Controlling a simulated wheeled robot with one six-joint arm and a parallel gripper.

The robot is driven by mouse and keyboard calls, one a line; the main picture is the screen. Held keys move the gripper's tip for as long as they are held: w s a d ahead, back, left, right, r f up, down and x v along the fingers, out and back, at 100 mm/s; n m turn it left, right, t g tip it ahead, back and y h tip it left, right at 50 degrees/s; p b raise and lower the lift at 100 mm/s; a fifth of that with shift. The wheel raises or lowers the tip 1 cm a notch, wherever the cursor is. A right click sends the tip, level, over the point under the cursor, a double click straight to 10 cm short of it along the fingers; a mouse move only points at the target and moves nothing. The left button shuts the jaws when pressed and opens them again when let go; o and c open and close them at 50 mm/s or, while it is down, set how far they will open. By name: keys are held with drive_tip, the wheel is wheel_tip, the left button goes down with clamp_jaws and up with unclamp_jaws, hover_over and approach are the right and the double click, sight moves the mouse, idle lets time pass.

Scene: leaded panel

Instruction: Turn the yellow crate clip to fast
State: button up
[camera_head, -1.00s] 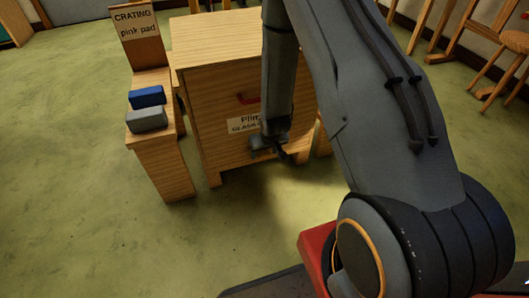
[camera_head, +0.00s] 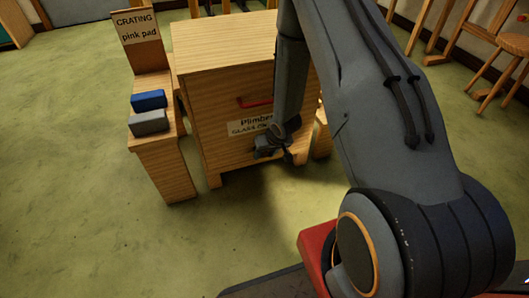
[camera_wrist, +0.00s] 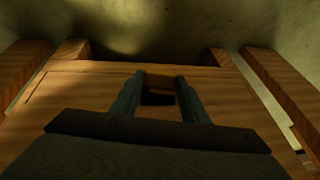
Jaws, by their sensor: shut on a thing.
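The wooden crate (camera_head: 215,110) stands on the floor in the head view, with a red handle (camera_head: 256,102) and a white label (camera_head: 245,127) on its front. My gripper (camera_head: 270,148) is low at that front, just below the label's right part. In the wrist view my gripper (camera_wrist: 160,82) has its two dark fingers close around a small, dark, shadowed piece (camera_wrist: 158,98) against the crate's wood. That piece sits where a crate clip would be; its yellow colour does not show, and its turn position cannot be told. My arm hides the crate's right front.
A low wooden stand (camera_head: 165,165) on the crate's left holds a blue block (camera_head: 148,100) and a grey block (camera_head: 149,122), below a sign reading "CRATING pink pad" (camera_head: 137,28). Wooden stools (camera_head: 510,50) stand at the far right. The green floor at left is clear.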

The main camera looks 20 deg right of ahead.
drive_tip(key=shift+d+f+m+y+p, duration=0.15)
drive_tip(key=shift+d+y+p, duration=0.15)
drive_tip(key=shift+y+p, duration=0.4)
drive_tip(key=shift+d+r+m+y+p, duration=0.15)
drive_tip(key=shift+d+y+p, duration=0.1)
drive_tip(key=shift+y+p, duration=0.45)
drive_tip(key=y, duration=0.1)
drive_tip(key=f+y+b, duration=0.1)
drive_tip(key=y, duration=0.1)
drive_tip(key=shift+d+m, duration=0.35)
drive_tip(key=shift+m, duration=0.05)
drive_tip(key=m+y+b, duration=0.1)
drive_tip(key=y+b, duration=0.2)
drive_tip(key=f+t+y+b, duration=0.1)
drive_tip(key=y+b, duration=0.2)
drive_tip(key=b, duration=0.1)
drive_tip(key=d+f+m+t+y+b, duration=0.1)
drive_tip(key=y+b, duration=0.1)
drive_tip(key=b, duration=0.2)
drive_tip(key=shift+w+f+m+y, duration=0.1)
drive_tip(key=shift+f+m+y, duration=0.05)
drive_tip(key=shift+m+y, duration=0.2)
drive_tip(key=shift+t+y+b, duration=0.3)
drive_tip(key=shift+y, duration=0.05)
drive_tip(key=o, duration=1.1)
drive_tip(key=shift+c, duration=0.2)
